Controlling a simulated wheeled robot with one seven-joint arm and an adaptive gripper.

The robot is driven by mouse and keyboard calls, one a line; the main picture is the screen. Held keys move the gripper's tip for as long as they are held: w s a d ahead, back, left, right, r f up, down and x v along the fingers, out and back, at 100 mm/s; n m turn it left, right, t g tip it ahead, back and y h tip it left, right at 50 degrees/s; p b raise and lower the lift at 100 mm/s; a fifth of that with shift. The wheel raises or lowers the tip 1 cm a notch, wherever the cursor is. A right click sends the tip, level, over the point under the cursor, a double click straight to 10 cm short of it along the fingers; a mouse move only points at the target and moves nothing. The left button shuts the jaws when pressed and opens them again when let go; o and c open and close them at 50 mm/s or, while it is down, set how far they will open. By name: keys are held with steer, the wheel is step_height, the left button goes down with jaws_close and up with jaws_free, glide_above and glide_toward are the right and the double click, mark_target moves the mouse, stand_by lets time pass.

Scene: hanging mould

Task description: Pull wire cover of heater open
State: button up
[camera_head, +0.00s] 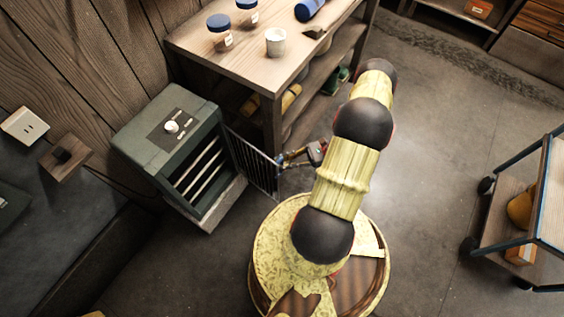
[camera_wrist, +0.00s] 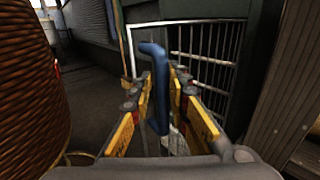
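The heater (camera_head: 160,135) is a dark green box with a white knob on top, at the left in the head view. Its wire cover (camera_head: 252,163) stands swung out from the right side of the front, so the bars inside show. In the wrist view the cover's wire grid (camera_wrist: 205,50) is behind the fingers. The cover's blue handle (camera_wrist: 157,90) stands between the fingertips. My gripper (camera_wrist: 161,84) is closed in around the handle; it also shows at the cover's outer edge in the head view (camera_head: 291,159). Exact finger contact is hard to see.
A wooden shelf unit (camera_head: 190,38) with jars and a white cup (camera_head: 276,41) stands right behind the open cover. A wall socket (camera_head: 24,126) is at the left. A cart (camera_head: 508,205) stands at the right. The floor (camera_head: 425,170) between is clear.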

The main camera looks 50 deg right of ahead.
steer(key=shift+o, duration=1.1)
steer(key=shift+w, duration=0.1)
steer(key=shift+d, duration=0.15)
steer(key=v, duration=1.1)
steer(key=shift+s+d, duration=0.25)
steer(key=shift+d, duration=0.05)
